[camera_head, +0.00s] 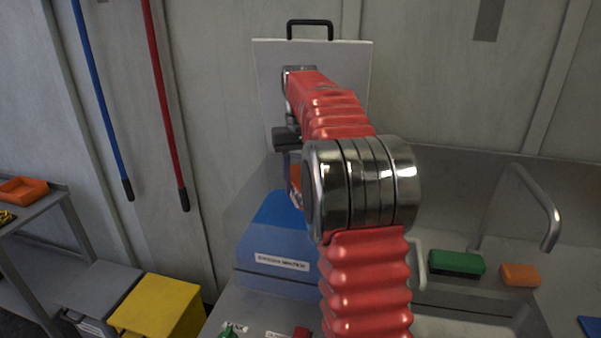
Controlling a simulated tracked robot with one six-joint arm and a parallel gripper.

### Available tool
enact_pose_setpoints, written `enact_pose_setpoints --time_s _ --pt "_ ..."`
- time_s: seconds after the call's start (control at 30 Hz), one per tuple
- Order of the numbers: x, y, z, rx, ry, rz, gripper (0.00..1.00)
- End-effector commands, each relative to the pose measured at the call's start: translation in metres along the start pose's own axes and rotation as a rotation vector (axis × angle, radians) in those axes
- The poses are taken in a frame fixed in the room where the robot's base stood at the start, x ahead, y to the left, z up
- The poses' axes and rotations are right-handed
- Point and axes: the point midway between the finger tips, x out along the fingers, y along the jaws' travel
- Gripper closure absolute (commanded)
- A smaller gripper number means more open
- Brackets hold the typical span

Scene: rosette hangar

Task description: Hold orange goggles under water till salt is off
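Most of the view's middle is taken by my own red-sleeved arm and its metal joint. My gripper (287,137) hangs beyond the joint, in front of a pale upright panel; its fingers are mostly hidden, so open or shut cannot be told. A small orange patch (296,172) shows just below it, above the blue container; it may be part of the orange goggles, but the arm covers most of it. Whether it is held cannot be told. A bent metal tap (545,215) stands over the sink (470,304) at the right. No running water is visible.
The blue container (270,243) with a white label stands below my gripper. The panel (265,85) has a black handle. A green block (456,262) and an orange block (520,275) lie by the sink. Yellow (160,305) and grey (97,285) bins stand lower left.

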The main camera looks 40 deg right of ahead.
Motion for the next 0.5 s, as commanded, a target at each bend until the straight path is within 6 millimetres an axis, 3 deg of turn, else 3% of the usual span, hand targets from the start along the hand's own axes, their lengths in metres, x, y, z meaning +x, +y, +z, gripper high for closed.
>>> enact_pose_setpoints --time_s 0.5 --pt "0.044 0.0 0.001 0.0 -0.002 0.0 0.81"
